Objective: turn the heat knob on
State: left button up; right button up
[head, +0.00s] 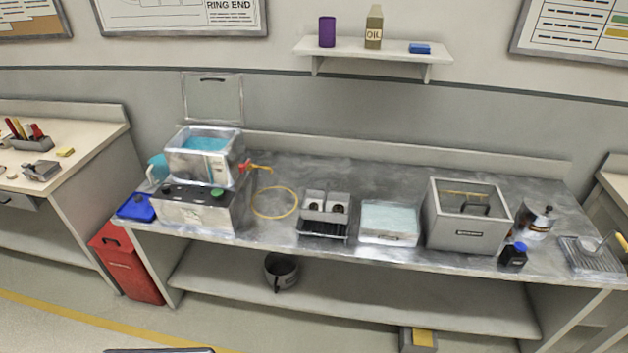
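A metal heater box (183,214) stands at the left end of the steel bench. It has a dark knob (168,190) on the left and a green knob or button (217,192) on the right, with a small dark spot between. I cannot read labels to tell which is the heat knob, nor its setting. A metal tank (197,167) with blue liquid sits on the box, its lid (212,98) raised behind. Neither of my grippers is in view.
A yellow hose loop (275,216) lies right of the box, and a blue item (135,206) lies left of it. A red bin (128,264) stands at the bench's left end. The steel bench (345,176) is clear behind the hose. The floor in front looks free.

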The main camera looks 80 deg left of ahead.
aim_at(165, 190)
jog(key=u, duration=3.75)
